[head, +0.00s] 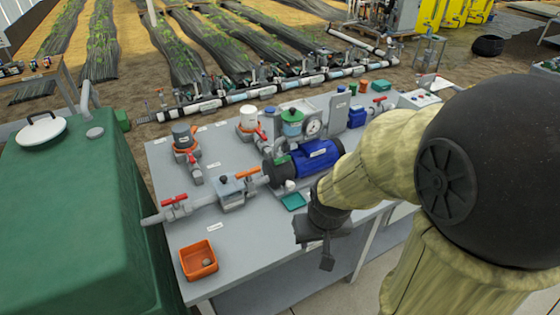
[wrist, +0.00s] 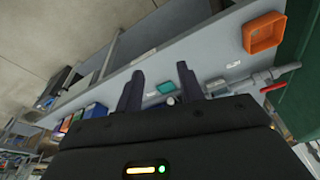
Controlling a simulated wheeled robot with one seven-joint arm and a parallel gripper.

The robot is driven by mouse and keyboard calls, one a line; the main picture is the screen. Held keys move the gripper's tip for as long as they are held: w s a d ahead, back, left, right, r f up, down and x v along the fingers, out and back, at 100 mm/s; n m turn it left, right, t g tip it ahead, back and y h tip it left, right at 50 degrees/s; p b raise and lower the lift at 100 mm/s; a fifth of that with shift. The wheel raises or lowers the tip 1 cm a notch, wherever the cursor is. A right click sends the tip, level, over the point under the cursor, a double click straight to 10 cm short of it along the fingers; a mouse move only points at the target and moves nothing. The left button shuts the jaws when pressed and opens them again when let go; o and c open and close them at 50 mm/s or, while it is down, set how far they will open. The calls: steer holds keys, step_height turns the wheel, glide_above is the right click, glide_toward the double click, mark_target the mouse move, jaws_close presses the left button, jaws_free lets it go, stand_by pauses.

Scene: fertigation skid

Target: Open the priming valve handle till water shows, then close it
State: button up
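Several valves with handles stand on the grey skid table. A red handle (head: 174,199) is on the pipe by the green tank, and an orange handle (head: 247,173) is beside the grey box before the blue pump (head: 318,156). More red handles (head: 196,171) (head: 262,136) are behind. I cannot read which is the priming valve; no water shows. My gripper (head: 326,258) is over the table's front edge, right of the orange tray and apart from the valves. In the wrist view its fingers (wrist: 160,78) are spread, with nothing between them.
The orange tray (head: 199,260) sits at the table's front left; a teal tray (head: 294,201) lies before the pump. The green tank (head: 70,215) stands at left. The table top (head: 250,245) between orange tray and gripper is clear.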

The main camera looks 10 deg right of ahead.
mark_target(283, 161)
steer(key=w+a+f+m+t+y+b, duration=0.1)
steer(key=w+f+m+b, duration=0.1)
steer(key=w+f+b, duration=0.2)
steer(key=w+a+f+m+t+y+b, duration=0.1)
steer(key=w+f+b, duration=0.3)
steer(key=f, duration=0.5)
steer(key=w+a+f+m+t+y+b, duration=0.1)
steer(key=w+f+m+t+y+b, duration=0.1)
steer(key=w+f+b, duration=0.3)
steer(key=shift+w+f+m+t+y, duration=0.25)
steer(key=shift+w+f, duration=0.15)
steer(key=shift+w, duration=0.25)
steer(key=shift+w+f+m+t+y, duration=0.15)
steer(key=shift+w+f+t, duration=0.2)
steer(key=shift+w, duration=0.3)
steer(key=w+d+r+m+t+b, duration=0.6)
steer(key=w+d+r+m+t, duration=0.2)
steer(key=t, duration=0.1)
steer(key=shift+r+m+y, duration=0.3)
steer(key=shift+y, duration=0.1)
steer(key=x, duration=1.7)
steer(key=shift+w+d+r, duration=0.1)
steer(key=shift+w+r, duration=0.05)
steer(key=shift+w, duration=0.05)
